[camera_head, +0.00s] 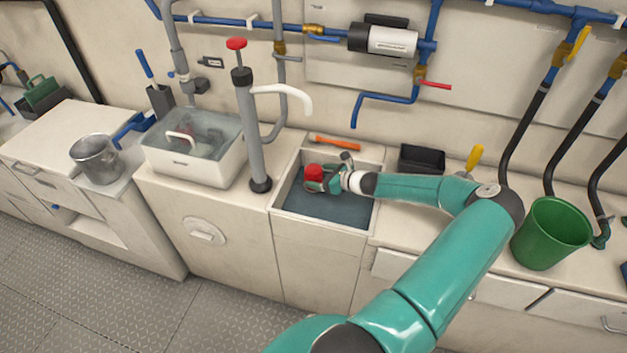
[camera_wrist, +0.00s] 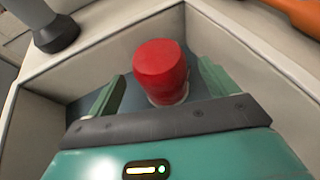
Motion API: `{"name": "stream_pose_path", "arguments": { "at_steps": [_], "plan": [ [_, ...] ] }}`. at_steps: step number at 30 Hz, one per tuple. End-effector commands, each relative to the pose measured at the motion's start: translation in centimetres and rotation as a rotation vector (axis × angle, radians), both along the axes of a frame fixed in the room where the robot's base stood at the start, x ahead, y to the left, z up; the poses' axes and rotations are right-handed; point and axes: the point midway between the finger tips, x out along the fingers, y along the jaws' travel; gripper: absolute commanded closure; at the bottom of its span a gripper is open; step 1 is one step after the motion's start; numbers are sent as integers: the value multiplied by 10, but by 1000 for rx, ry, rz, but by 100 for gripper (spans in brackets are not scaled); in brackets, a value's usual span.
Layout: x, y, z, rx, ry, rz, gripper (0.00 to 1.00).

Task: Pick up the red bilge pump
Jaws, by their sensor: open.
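The red bilge pump (camera_head: 314,172) is in the recessed basin (camera_head: 327,208) in the counter, near its left side. In the wrist view the pump (camera_wrist: 160,68) shows a rounded red top above a pale lower part. My gripper (camera_wrist: 158,85) is open, with one green finger on each side of the pump. I cannot tell whether either finger touches it. In the head view my gripper (camera_head: 330,180) reaches in from the right, over the basin. The pump's lower part is partly hidden by my gripper.
A tall grey hand pump (camera_head: 250,130) with a red knob stands just left of the basin. An orange-handled tool (camera_head: 337,142) lies behind it. A black bin (camera_head: 422,159) and a green bucket (camera_head: 551,232) stand to the right. A white tub (camera_head: 194,160) stands further left.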

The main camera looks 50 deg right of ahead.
Motion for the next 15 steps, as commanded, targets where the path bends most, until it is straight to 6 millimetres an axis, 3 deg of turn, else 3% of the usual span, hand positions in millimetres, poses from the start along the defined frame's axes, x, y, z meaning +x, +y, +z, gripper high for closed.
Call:
{"name": "stream_pose_path", "arguments": {
  "at_steps": [6, 13, 15],
  "plan": [
    [30, 4, -11, -1, 0, 1, 14],
    [31, 3, -12, -1, 0, -1, 14],
    [31, 4, -12, -1, 0, -1, 26]
  ]
}}
